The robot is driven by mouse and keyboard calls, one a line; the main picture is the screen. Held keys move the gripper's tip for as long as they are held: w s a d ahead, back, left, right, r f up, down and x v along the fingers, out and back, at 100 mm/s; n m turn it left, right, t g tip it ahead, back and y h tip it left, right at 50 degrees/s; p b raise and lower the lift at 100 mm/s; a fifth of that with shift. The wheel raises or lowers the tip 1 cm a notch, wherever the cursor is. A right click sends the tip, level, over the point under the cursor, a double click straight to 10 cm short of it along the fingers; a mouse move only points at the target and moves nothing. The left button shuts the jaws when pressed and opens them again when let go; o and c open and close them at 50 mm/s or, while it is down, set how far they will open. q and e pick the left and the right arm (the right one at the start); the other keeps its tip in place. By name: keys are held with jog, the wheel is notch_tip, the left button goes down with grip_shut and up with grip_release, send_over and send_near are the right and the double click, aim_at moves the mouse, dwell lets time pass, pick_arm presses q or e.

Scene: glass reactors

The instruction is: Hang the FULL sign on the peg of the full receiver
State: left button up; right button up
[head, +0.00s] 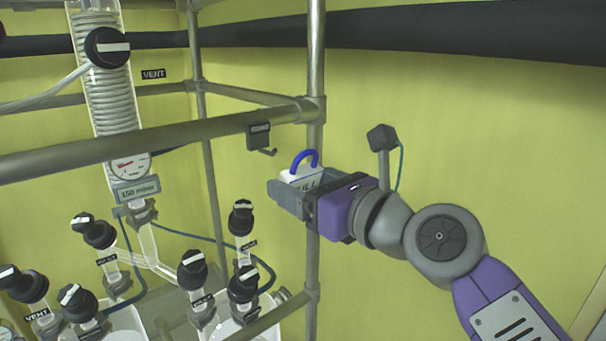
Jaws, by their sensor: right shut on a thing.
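The FULL sign (299,178) is a white plate with dark lettering and a blue loop handle on top. My right gripper (290,191) is shut on it and covers its lower part. The sign is upright, with the loop facing up. A hook-shaped peg (267,151) hangs from a dark block on the metal rail, to the upper left of the sign and apart from it. The receivers (124,324) are partly in view at the bottom, with only their tops and black-capped valves showing. I cannot tell which one is full. My left gripper is not in view.
A metal frame with a horizontal rail (170,140) and an upright post (315,80) stands close to the right gripper. A coiled glass condenser (105,95) with a gauge is at the left. The space right of the post is mostly clear.

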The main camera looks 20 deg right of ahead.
jog(key=shift+x, duration=1.05)
jog(key=p+x, duration=0.3)
jog(key=x, duration=0.5)
jog(key=shift+p, duration=0.4)
jog(key=shift+w, duration=0.25)
jog(key=shift+s+f+b, duration=0.15)
jog(key=shift+f+b, duration=0.25)
jog(key=shift+f, duration=0.35)
dwell(0.3)
dwell(0.5)
